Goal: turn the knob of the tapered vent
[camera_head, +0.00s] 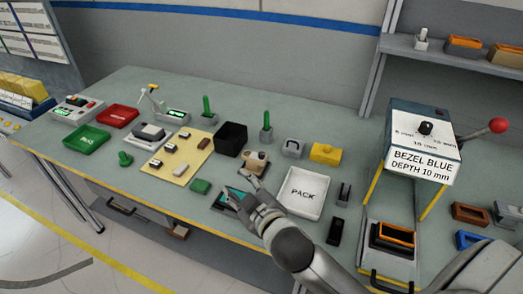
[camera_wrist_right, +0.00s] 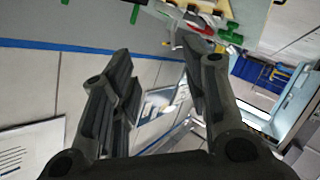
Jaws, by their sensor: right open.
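My right gripper (camera_head: 247,192) reaches in from the lower right over the front of the workbench, left of the white PACK tray. Its fingers are apart with nothing between them; they also show apart in the right wrist view (camera_wrist_right: 155,75). A beige piece (camera_head: 255,161) with a dark part sits on the bench just beyond the fingertips. I cannot tell for sure which piece is the tapered vent. A black knob (camera_head: 426,128) is on the grey-and-white station labelled BEZEL BLUE DEPTH 10 mm at the right. My left gripper is not in view.
The white PACK tray (camera_head: 302,192) is right of my gripper. A black bin (camera_head: 231,138) and a yellow board (camera_head: 177,172) with small parts lie left. A dark teal-screened device (camera_head: 226,200) is beside the gripper. A red-ball lever (camera_head: 498,125) sticks out from the station.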

